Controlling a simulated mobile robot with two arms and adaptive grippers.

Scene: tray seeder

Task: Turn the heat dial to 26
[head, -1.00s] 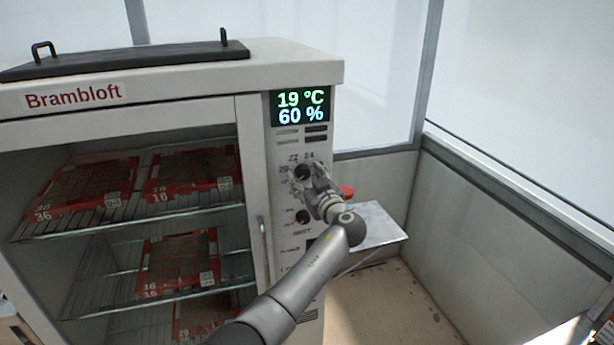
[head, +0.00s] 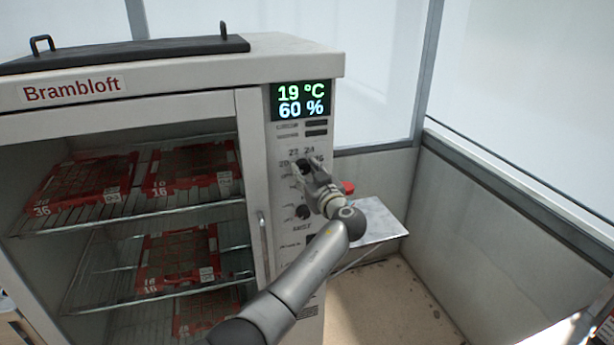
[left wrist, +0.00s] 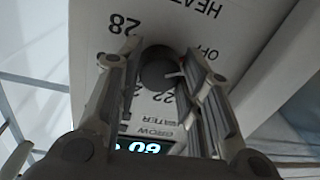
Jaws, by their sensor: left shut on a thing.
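The heat dial (head: 304,166) is a dark round knob on the cabinet's control panel, with 20, 22, 24 and a partly covered number around it. My left gripper (head: 311,170) is at this dial. In the left wrist view the panel looks upside down, and the dial (left wrist: 157,68) sits between the two fingers of my left gripper (left wrist: 155,66), shut on it. A pale pointer mark on the knob faces the finger at the right of that view. That finger hides part of the scale, so I cannot read the setting. My right gripper is out of view.
The display (head: 301,101) reads 19 °C and 60 %. A second dark knob (head: 302,212) is below the heat dial. The glass door (head: 125,240) with trays behind it is at left. A red button (head: 347,188) and a small shelf (head: 375,224) are at right.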

